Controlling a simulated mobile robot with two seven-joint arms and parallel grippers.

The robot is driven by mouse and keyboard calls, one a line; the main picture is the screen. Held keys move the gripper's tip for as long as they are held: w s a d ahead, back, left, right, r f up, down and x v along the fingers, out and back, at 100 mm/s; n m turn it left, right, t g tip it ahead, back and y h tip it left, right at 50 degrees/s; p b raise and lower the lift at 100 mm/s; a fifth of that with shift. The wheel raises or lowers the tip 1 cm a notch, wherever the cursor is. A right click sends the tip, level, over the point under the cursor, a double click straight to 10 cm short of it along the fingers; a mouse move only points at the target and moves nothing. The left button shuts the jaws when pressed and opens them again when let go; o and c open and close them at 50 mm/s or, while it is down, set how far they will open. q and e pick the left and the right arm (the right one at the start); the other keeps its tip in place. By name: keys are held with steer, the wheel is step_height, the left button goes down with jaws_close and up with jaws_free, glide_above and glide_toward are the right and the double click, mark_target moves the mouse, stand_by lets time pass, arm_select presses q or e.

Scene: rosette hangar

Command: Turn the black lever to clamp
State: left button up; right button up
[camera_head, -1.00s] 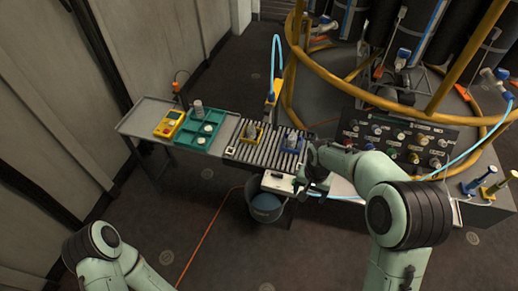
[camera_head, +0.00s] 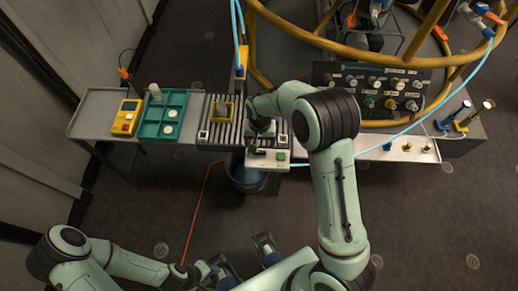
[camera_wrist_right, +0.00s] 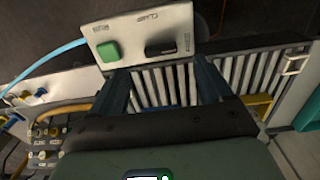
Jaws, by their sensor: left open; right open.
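The black lever (camera_wrist_right: 167,47) sits on a white control box (camera_wrist_right: 140,30) beside a green button (camera_wrist_right: 108,52), under the printed word CLAMP. The box also shows in the head view (camera_head: 264,167) at the front edge of the slatted conveyor, its lever partly hidden by my arm. My right gripper (camera_wrist_right: 160,88) is open and empty, with a finger on each side, over the slats close to the box. In the head view, it (camera_head: 262,128) hides part of the conveyor. My left gripper (camera_head: 246,257) is low in the head view, open, away from the bench.
The slatted conveyor (camera_head: 203,125) carries a yellow fixture (camera_head: 221,112). A green tray (camera_head: 151,128) and a yellow device (camera_head: 126,116) stand to its left. A knob panel (camera_head: 375,90) and yellow pipe ring stand behind right. A bucket (camera_head: 246,180) is on the floor below.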

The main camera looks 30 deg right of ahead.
mark_target(260, 152)
step_height(260, 152, down, 6)
steer(key=shift+w+f, duration=0.1)
steer(key=shift+f, duration=0.05)
steer(key=shift+c, duration=0.4)
steer(key=c, duration=1)
